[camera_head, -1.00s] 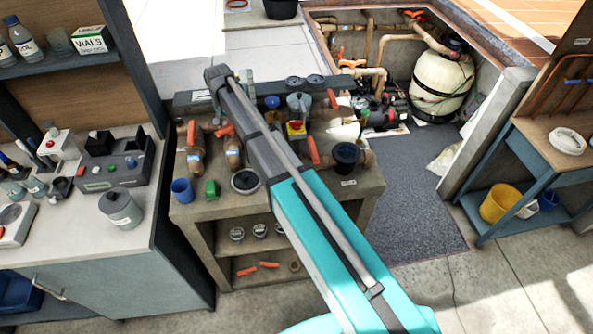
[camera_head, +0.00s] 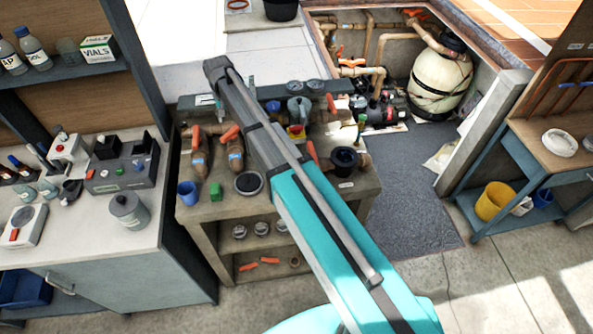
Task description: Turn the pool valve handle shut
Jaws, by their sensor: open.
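Several orange valve handles sit on brown pipe fittings on a workbench (camera_head: 205,210) in the middle. One handle (camera_head: 195,137) stands upright at the left, and a second handle (camera_head: 229,133) is tilted beside it. A third handle (camera_head: 330,103) is at the back right, and a fourth handle (camera_head: 312,153) is right of my arm. I cannot tell which one is the task's pool valve handle. My arm crosses over the bench from lower right to upper left and covers part of the fittings. I cannot make out my gripper; the arm seems to hide it.
A blue cup (camera_head: 187,194), a green part (camera_head: 215,191) and a round black-topped part (camera_head: 249,183) stand along the bench front. A black cylinder (camera_head: 344,160) is at its right. A pit with a cream tank (camera_head: 440,85) lies behind. The dark floor mat (camera_head: 410,205) is clear.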

